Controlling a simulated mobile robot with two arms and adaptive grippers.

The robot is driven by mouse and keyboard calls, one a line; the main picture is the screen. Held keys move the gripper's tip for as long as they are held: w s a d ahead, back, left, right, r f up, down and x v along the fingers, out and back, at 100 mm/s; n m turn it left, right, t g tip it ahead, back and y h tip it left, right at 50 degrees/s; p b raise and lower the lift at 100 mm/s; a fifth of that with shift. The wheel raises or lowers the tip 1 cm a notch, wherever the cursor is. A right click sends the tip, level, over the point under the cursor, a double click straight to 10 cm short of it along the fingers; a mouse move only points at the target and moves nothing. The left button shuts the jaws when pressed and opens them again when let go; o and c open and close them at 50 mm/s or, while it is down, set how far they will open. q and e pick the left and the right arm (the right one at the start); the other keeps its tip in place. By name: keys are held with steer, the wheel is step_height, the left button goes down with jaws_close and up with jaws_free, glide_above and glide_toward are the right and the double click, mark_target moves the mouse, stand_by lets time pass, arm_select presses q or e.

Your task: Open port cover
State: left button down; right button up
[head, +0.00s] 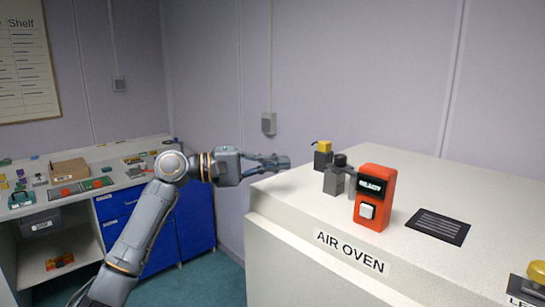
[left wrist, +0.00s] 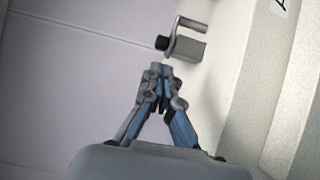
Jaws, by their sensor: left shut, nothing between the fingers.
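My left gripper (head: 282,162) reaches in from the left over the near left edge of the air oven top (head: 300,205). Its fingers are together and empty. A grey fitting (head: 333,183) with a black knob (head: 340,160) stands on the oven top, to the right of the fingertips. I cannot tell for sure whether this is the port cover. In the left wrist view a grey bracket-like part (left wrist: 190,46) with a black knob (left wrist: 162,43) lies just beyond the shut fingertips (left wrist: 160,72), apparently apart from them. My right gripper is not in view.
A red box (head: 375,198) with a READY display stands beside the grey fitting. A yellow-topped black part (head: 323,157) stands behind it. A dark slotted panel (head: 438,226) lies to the right. A cluttered bench (head: 120,180) stands at the left by the wall.

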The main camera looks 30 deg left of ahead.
mark_target(335, 159)
arm_select(q)
steer(key=p+x, duration=0.3)
steer(key=x, duration=0.6)
steer(key=shift+w+d+r+p, duration=0.1)
steer(key=shift+w+d+p, duration=0.1)
steer(key=shift+w+p, duration=0.2)
steer(key=shift+w+d, duration=0.1)
steer(key=shift+d, duration=0.1)
steer(key=shift+w+d, duration=0.1)
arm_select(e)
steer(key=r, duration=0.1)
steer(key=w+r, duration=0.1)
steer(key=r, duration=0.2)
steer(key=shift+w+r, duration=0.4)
